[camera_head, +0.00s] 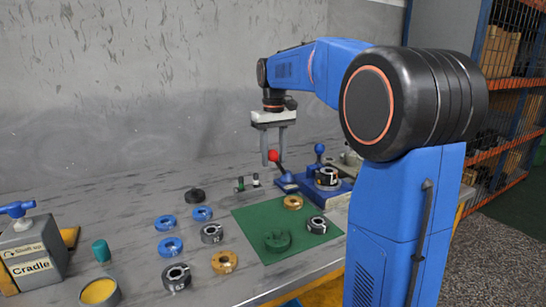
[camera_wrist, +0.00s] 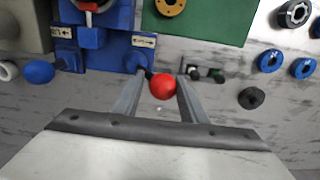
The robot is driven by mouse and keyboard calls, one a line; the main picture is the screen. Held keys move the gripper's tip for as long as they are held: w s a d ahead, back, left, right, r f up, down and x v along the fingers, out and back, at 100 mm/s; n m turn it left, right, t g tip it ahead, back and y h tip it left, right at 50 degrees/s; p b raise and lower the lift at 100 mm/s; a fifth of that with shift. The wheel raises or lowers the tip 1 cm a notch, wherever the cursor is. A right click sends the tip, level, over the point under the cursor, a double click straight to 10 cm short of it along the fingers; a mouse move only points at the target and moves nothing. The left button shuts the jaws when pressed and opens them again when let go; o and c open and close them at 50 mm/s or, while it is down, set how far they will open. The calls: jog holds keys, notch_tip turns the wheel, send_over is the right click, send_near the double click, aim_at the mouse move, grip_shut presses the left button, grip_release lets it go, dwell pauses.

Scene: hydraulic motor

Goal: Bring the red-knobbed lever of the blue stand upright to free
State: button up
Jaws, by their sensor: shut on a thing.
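The blue stand (camera_head: 343,196) sits at the right of the bench and shows at the top left in the wrist view (camera_wrist: 110,55). Its red-knobbed lever has a round red knob (camera_head: 273,156) on a short dark rod, which leans out to the left of the stand, not upright. My gripper (camera_head: 274,161) points down over it, shut on the red knob, with one finger on each side. In the wrist view the red knob (camera_wrist: 163,86) shows between the fingertips. Small arrow labels (camera_wrist: 144,40) on the stand are too small to read.
A blue-knobbed lever (camera_head: 319,149) stands on the same stand, behind a dark ring part (camera_head: 327,178). A green mat (camera_head: 253,222) with several rings lies in front. Loose rings lie left of it. A grey Cradle box (camera_head: 30,250) is at the far left.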

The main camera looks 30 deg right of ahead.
jog(key=shift+d+r, duration=0.25)
jog(key=shift+d, duration=0.15)
jog(key=shift+c, duration=0.5)
jog(key=shift+d, duration=0.25)
jog(key=shift+d+r, duration=0.25)
jog(key=shift+d, duration=0.35)
jog(key=shift+c, duration=0.4)
jog(key=shift+d+r, duration=0.1)
jog(key=shift+d, duration=0.2)
jog(key=shift+d+r, duration=0.1)
jog(key=shift+d, duration=1.1)
